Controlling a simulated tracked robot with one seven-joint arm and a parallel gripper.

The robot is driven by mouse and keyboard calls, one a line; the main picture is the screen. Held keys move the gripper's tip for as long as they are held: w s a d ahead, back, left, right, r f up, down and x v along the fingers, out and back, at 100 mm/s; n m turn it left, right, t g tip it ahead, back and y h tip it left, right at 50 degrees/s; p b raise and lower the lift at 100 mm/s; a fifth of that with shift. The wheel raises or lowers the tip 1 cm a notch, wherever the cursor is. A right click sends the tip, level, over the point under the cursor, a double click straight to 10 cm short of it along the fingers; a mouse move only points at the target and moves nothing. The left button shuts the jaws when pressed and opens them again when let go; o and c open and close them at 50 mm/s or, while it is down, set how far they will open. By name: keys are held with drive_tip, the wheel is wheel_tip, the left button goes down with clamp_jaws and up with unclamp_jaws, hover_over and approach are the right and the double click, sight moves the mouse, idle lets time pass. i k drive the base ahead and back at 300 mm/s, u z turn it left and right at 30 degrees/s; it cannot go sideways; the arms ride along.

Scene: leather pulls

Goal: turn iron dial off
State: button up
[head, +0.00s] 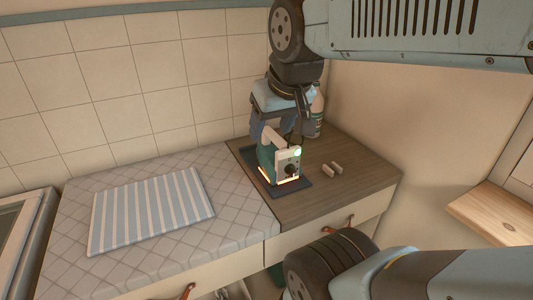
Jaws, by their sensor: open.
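The iron (266,160) is a green body with a pale front panel, standing on a dark flat mat (304,189) on the wooden counter. A dark round dial (290,170) is on its front panel, and a small light above it glows green. An orange glow shows along the iron's lower edge. My gripper (279,135) is open and points down over the top and back of the iron. Its fingertips are small and partly hidden, so I cannot tell whether they touch the iron. The dial's exact setting is too small to read.
A bottle (319,108) stands behind my gripper at the wall. A striped cloth (150,210) lies on the quilted pad (235,232) to the left. Drawers with leather pulls (340,224) are below; the counter's front right is clear.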

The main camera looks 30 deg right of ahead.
sight(290, 169)
drive_tip(key=z, duration=0.05)
drive_tip(key=k, duration=0.5)
drive_tip(key=z, duration=1.2)
drive_tip(key=k, duration=0.85)
drive_tip(key=z, duration=0.4)
